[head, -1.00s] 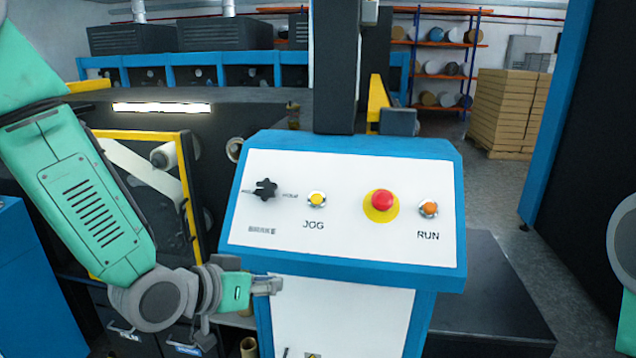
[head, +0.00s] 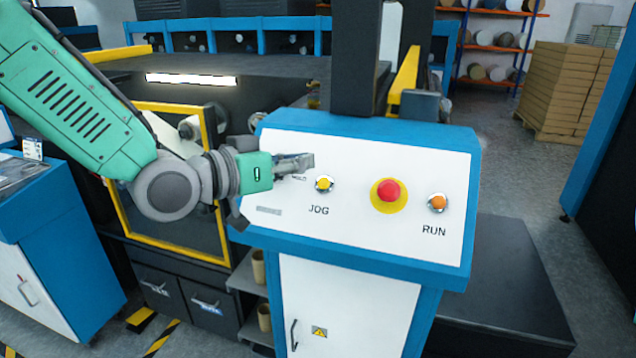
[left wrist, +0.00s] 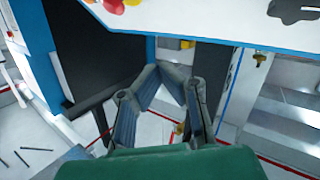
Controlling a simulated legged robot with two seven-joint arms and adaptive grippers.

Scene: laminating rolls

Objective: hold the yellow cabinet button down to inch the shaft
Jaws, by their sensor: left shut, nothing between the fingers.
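The yellow JOG button (head: 324,183) sits in a silver ring on the white sloped face of the blue-edged control cabinet (head: 360,252). My left gripper (head: 309,161) is shut and empty. Its tips show just above and left of the yellow button, not covering it. The button does not look touched. The gripper hides the black selector knob in the head view. In the left wrist view, the fingers (left wrist: 160,85) show below the panel edge, and the dark knob (left wrist: 297,10) shows at the top right. My right gripper is out of view.
A red stop button (head: 389,191) on a yellow disc and an orange RUN button (head: 437,203) sit right of the yellow one. A dark post (head: 355,60) rises behind the panel. A yellow-framed machine guard (head: 125,205) stands behind my left arm.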

